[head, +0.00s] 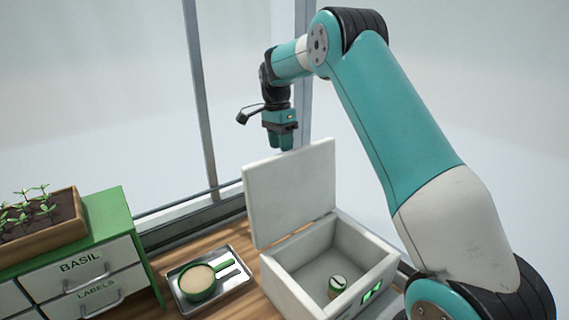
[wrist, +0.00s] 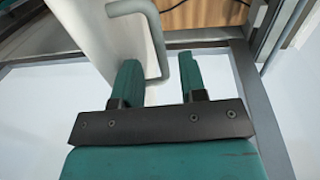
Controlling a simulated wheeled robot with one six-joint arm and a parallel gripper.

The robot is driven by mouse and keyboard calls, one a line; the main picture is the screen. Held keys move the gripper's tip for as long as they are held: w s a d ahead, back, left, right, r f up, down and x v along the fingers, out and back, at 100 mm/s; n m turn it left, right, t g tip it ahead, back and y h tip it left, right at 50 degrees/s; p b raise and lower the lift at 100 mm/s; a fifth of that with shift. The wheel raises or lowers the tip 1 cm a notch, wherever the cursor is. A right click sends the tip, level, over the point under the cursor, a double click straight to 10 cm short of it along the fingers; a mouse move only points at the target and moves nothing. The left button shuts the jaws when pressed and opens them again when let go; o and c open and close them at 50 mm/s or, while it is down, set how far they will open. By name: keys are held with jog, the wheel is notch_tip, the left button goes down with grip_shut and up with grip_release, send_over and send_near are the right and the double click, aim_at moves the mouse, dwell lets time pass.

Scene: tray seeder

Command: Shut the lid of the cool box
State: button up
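The cool box (head: 340,240) is a pale grey open-topped box on the wooden bench. Its lid (head: 290,188) stands raised, nearly upright, at the box's back edge. In the wrist view the lid (wrist: 100,35) is a pale slab at the upper left, with a grey bar handle (wrist: 158,45) on its face. My gripper (head: 281,147) points down at the lid's top edge, apparently on its far side. In the wrist view its two teal fingers are apart, with the handle's end appearing in the gap between them. Whether they touch it I cannot tell.
A small round green-and-white container (head: 337,286) sits inside the box. A metal tray (head: 240,284) with a green-rimmed pan (head: 198,282) lies left of it. A green drawer cabinet (head: 108,215) carries a seedling planter (head: 50,232). Window frame posts (head: 198,100) rise behind.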

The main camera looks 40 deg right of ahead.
jog(key=shift+s+f+b, duration=0.15)
jog(key=shift+f+b, duration=0.4)
jog(key=shift+f, duration=0.55)
grip_shut()
